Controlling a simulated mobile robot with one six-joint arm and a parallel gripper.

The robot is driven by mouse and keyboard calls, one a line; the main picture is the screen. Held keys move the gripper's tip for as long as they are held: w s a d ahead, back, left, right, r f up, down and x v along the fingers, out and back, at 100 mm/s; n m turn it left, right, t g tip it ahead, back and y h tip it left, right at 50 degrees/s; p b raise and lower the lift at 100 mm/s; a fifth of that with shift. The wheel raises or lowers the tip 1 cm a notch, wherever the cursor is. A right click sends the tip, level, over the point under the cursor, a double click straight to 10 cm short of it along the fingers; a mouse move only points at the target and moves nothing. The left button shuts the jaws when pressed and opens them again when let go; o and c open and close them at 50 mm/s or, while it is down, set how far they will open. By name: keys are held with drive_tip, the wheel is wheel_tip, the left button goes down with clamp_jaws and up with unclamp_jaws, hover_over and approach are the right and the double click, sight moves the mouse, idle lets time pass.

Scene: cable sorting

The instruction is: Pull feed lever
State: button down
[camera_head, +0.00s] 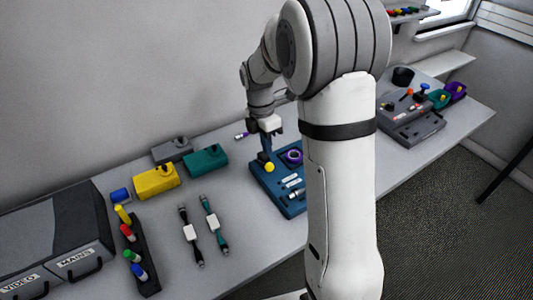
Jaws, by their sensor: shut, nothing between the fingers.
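A blue device (265,184) stands on the table, partly hidden behind my arm. A yellow ball (270,167) shows at its left rear, probably the knob of the feed lever; the lever's shaft is not clear. A purple ring (293,156) sits on the device's back right. My gripper (271,133) points down over the rear of the device, above and behind the yellow ball. It is shut and empty. I cannot tell whether it touches the blue part just below it.
Yellow (156,182), teal (206,160) and grey (171,150) boxes stand left of the device. Two cables (191,233) lie in front. A black rack (142,262) holds several coloured pegs. Drawers (60,235) stand far left; a grey machine (413,120) stands right.

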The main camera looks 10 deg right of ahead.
sight(269, 164)
drive_tip(key=shift+s+d+f+p, duration=0.1)
drive_tip(key=shift+s+f+p, duration=0.05)
drive_tip(key=shift+f, duration=0.8)
drive_tip(key=shift+s+d+f+p, duration=0.1)
drive_tip(key=shift+s+f+p, duration=0.05)
drive_tip(key=shift+f, duration=0.8)
